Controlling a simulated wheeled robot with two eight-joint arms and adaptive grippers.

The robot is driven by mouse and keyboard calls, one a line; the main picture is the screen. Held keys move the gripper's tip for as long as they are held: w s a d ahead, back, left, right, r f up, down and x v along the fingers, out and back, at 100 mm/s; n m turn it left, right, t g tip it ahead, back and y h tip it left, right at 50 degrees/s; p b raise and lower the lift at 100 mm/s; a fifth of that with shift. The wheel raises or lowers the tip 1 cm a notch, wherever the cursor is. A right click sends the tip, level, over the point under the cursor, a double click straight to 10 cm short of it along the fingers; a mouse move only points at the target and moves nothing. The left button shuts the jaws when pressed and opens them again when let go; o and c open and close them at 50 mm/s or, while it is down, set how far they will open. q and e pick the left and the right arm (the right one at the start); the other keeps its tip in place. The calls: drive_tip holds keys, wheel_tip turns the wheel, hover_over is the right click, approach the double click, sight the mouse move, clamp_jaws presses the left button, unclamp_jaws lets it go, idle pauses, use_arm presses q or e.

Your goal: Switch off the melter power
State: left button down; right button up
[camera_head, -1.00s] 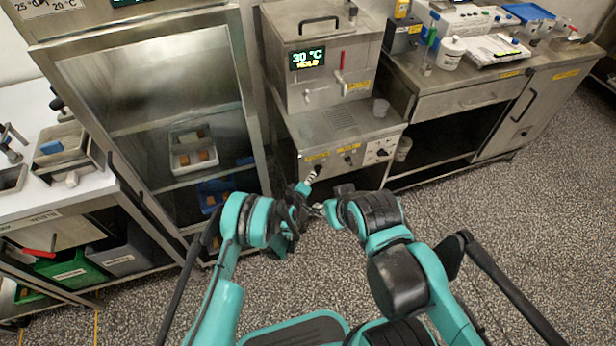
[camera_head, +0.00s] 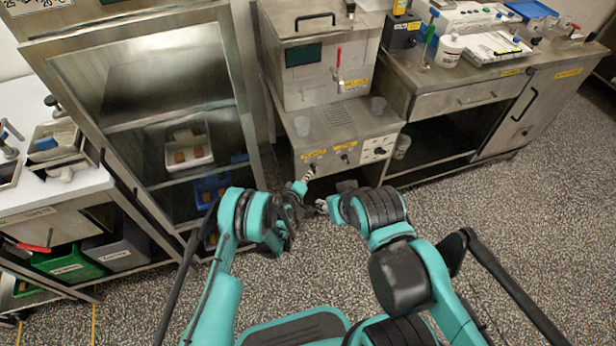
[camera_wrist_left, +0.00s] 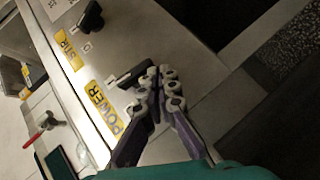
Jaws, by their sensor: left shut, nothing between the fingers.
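The melter (camera_head: 325,70) is a steel box on a steel stand, with a dark, blank display (camera_head: 303,55). The stand's front panel carries a black power knob (camera_head: 309,169) at its left end. In the left wrist view the power knob (camera_wrist_left: 130,77) sits beside the yellow POWER label (camera_wrist_left: 103,108). My left gripper (camera_head: 302,187) is shut and empty just below the knob. In the left wrist view its fingertips (camera_wrist_left: 161,78) are together right at the knob's end; I cannot tell whether they touch. My right gripper (camera_head: 322,205) is nearby, its jaws too small to read.
The STIR knob (camera_wrist_left: 90,17) and a dial panel (camera_head: 377,149) share the front panel. A red-handled tap (camera_head: 338,62) is on the melter. A steel cabinet (camera_head: 150,80) is at left; the floor (camera_head: 480,225) is clear at right.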

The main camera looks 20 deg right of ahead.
use_arm(q)
drive_tip(key=shift+r, duration=0.2)
drive_tip(key=shift+r, duration=0.6)
use_arm(e)
drive_tip(key=shift+r, duration=0.2)
